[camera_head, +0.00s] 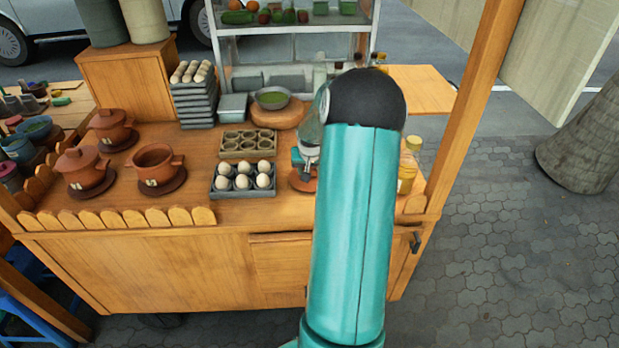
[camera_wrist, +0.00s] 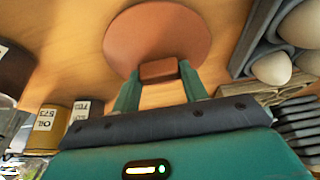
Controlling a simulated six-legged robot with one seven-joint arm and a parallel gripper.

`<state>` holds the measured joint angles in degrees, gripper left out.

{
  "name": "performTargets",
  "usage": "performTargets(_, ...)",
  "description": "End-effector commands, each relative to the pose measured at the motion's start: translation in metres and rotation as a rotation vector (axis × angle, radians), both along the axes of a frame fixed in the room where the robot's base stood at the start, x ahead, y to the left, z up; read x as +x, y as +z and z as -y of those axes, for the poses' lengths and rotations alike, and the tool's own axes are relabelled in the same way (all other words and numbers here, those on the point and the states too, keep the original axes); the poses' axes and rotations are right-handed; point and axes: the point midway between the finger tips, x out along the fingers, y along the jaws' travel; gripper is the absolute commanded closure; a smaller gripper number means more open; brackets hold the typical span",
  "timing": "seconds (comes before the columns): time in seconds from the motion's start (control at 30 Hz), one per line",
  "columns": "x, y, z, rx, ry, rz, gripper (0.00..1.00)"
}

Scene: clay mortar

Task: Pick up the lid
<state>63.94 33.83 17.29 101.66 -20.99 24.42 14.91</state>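The lid (camera_head: 303,184) is a terracotta disc low at the right part of the cart top, partly hidden by my arm. In the wrist view the lid (camera_wrist: 158,35) is a round reddish-brown disc with a small block-shaped handle. My gripper (camera_wrist: 159,76) has its two teal fingers on either side of this handle, and they appear to touch it. In the head view my gripper (camera_head: 305,160) is just above the lid. An open clay pot (camera_head: 156,163) stands on a dark saucer at the left. Whether the lid is clear of the cart top is hard to tell.
An egg tray (camera_head: 243,193) is close to the left of my gripper, with an empty tray (camera_head: 248,153) behind. Two lidded pots (camera_head: 84,165) stand farther left. Bottles (camera_head: 408,170) are to the right. Bare wood lies between the open pot and egg tray.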

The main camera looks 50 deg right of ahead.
Motion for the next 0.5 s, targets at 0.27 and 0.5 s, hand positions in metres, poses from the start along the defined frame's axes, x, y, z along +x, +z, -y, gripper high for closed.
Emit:
performTargets(0.27, 0.000, 0.001, 0.000, -0.001, 0.000, 0.001, 0.82)
performTargets(0.5, 0.000, 0.012, 0.001, -0.004, 0.001, 0.002, 0.82)
